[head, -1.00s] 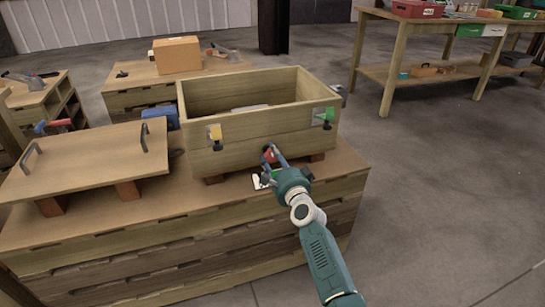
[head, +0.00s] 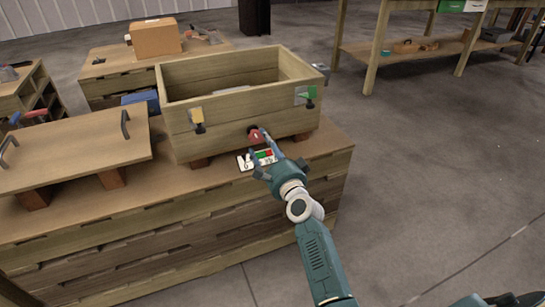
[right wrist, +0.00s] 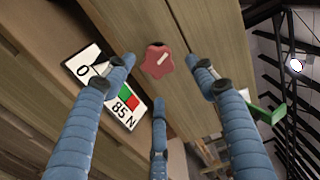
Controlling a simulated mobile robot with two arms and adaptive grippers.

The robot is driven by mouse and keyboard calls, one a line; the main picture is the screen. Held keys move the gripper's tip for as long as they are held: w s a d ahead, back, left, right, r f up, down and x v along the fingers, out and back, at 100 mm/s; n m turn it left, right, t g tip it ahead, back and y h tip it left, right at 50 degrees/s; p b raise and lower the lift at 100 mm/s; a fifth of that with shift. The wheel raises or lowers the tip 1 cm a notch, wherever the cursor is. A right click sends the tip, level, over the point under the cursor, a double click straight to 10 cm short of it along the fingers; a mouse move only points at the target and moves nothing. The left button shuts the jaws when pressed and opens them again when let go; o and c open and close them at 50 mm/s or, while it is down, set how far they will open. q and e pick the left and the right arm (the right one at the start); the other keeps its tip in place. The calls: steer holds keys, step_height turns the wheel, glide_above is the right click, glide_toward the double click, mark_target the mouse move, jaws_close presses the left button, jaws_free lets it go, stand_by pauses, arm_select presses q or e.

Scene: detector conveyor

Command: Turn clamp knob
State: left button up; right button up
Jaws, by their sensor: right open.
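A red star-shaped clamp knob (head: 254,134) sits low on the front wall of the wooden crate (head: 240,118). In the right wrist view the knob (right wrist: 158,61) has a pale slanted mark on its face. My right gripper (head: 266,150) is at the knob with its fingers spread. In the right wrist view the fingertips (right wrist: 160,76) are around the knob, with visible gaps to it; their depth is hard to judge. A gauge card (right wrist: 107,87) with 0, a red and green patch and "85 N" lies beside the knob. My left gripper is not in view.
A yellow clamp (head: 197,117) and a green clamp (head: 304,95) hang on the crate's front wall. A wooden lid with two handles (head: 75,150) rests on blocks at left. The crate stands on a wooden bench (head: 180,225). Floor at right is clear.

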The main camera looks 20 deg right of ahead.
steer(key=s, duration=0.6)
steer(key=shift+s+d, duration=0.25)
steer(key=shift+s, duration=0.05)
stand_by(0.6)
